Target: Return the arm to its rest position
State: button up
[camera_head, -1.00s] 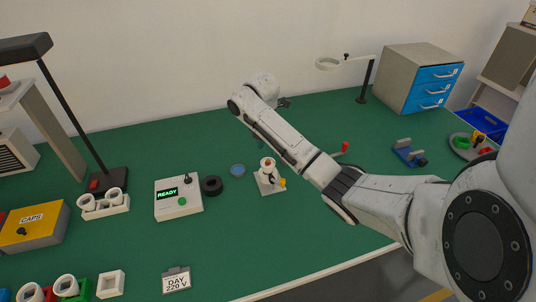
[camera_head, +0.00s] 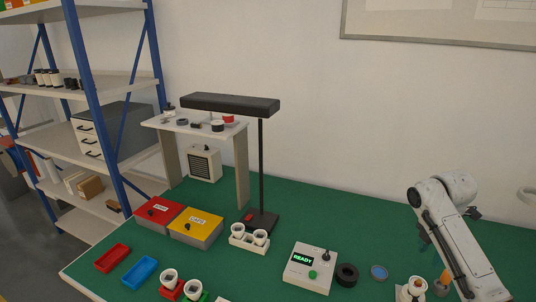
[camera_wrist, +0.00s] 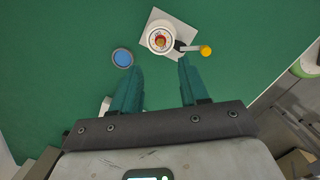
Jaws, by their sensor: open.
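My arm (camera_head: 455,245) shows at the right in the head view, bent above the green bench, with its end partly hidden behind its own links. In the wrist view my gripper (camera_wrist: 160,65) has its two teal fingers well apart, with nothing between them. Just beyond the fingertips is a white socket fixture (camera_wrist: 162,38) on a square plate with a yellow-knobbed lever. A blue disc (camera_wrist: 122,58) lies left of it. The fixture (camera_head: 411,291) and blue disc (camera_head: 379,271) also show near my arm in the head view.
A control box (camera_head: 310,268) reads READY, with a black ring (camera_head: 347,274) beside it. A black lamp (camera_head: 262,165), a raised shelf (camera_head: 194,128), red (camera_head: 158,213) and yellow (camera_head: 197,229) boxes and a twin-cup holder (camera_head: 249,238) stand left. Tall blue-framed shelving (camera_head: 89,130) is beyond the bench.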

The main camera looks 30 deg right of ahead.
jog(key=w+a+f+m+t+y, duration=0.1)
jog(key=w+a+f, duration=0.2)
jog(key=a, duration=0.5)
jog(key=w+a+f+m+t+y, duration=0.1)
jog(key=w+a+f+m, duration=0.15)
jog(key=a, duration=0.55)
jog(key=s+a+f+m, duration=0.1)
jog(key=s+a+f, duration=0.1)
jog(key=a, duration=0.3)
jog(key=s+a+f+m, duration=0.1)
jog(key=a+f+m, duration=0.1)
jog(key=a, duration=0.3)
jog(key=s+a+f+m, duration=0.2)
jog(key=a, duration=0.4)
jog(key=shift+s+a+f+y, duration=0.1)
jog(key=shift+s+f+y, duration=0.25)
jog(key=shift+y, duration=0.05)
jog(key=s+a+m, duration=0.1)
jog(key=s, duration=0.1)
jog(key=s+a+f+m, duration=0.1)
jog(key=s, duration=0.1)
jog(key=s+a+f+m, duration=0.1)
jog(key=s, duration=0.1)
jog(key=shift+s+a, duration=0.2)
jog(key=s+d+m+h, duration=0.1)
jog(key=s+m, duration=0.3)
jog(key=s, duration=0.7)
jog(key=shift+d+f+m+g+h+b, duration=0.15)
jog(key=shift+f+m+g+h+b, duration=0.05)
jog(key=shift+m+g+h+b, duration=0.2)
